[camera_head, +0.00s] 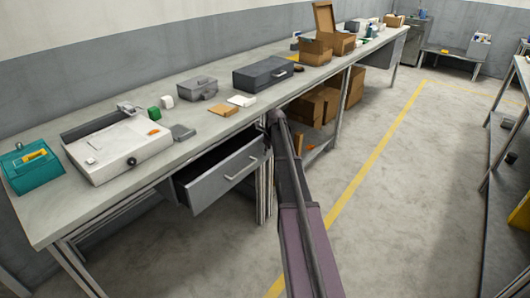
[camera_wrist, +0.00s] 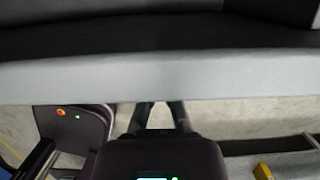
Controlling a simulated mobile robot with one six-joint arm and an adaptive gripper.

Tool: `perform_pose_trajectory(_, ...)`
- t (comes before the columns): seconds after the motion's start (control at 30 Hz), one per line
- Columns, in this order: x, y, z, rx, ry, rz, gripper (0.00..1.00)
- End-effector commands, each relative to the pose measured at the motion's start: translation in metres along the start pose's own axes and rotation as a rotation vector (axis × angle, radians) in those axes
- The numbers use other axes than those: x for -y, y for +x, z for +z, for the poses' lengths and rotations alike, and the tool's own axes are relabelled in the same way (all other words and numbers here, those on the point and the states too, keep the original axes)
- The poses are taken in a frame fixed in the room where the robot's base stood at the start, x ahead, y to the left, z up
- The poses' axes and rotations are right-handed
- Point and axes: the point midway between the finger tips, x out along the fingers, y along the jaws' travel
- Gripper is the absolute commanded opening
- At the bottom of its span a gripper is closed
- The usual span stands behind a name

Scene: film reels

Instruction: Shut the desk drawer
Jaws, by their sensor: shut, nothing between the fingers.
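The desk drawer (camera_head: 228,174) is a grey box under the worktop, left of my arm in the head view. It is pulled out, with a dark gap behind its front and a pale bar handle (camera_head: 241,169) on it. My arm reaches up to the right of the drawer, and its end is near the worktop edge; the fingers cannot be made out there. In the wrist view my gripper (camera_wrist: 161,105) is shut and empty, its tips at the lower edge of a wide grey panel (camera_wrist: 160,76). I cannot tell whether they touch it.
The worktop (camera_head: 210,140) carries a teal box (camera_head: 30,168), a white machine (camera_head: 118,147), a dark case (camera_head: 263,74) and cardboard boxes (camera_head: 316,51). More cartons stand beneath it. Table legs stand right of the drawer. The floor (camera_head: 390,190) to the right is clear.

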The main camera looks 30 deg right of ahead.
Motion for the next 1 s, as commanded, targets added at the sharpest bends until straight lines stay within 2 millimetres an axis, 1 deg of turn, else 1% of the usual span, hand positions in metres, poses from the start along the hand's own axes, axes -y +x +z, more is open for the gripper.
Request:
perform_pose_trajectory(0.2, 0.001, -0.005, -0.022, 0.0, 0.001, 0.0, 0.0)
perform_pose_trajectory(0.3, 0.002, -0.019, -0.019, 0.0, 0.001, 0.0, 0.0)
perform_pose_trajectory(1.0, 0.002, -0.077, -0.018, 0.0, 0.0, 0.001, 0.0)
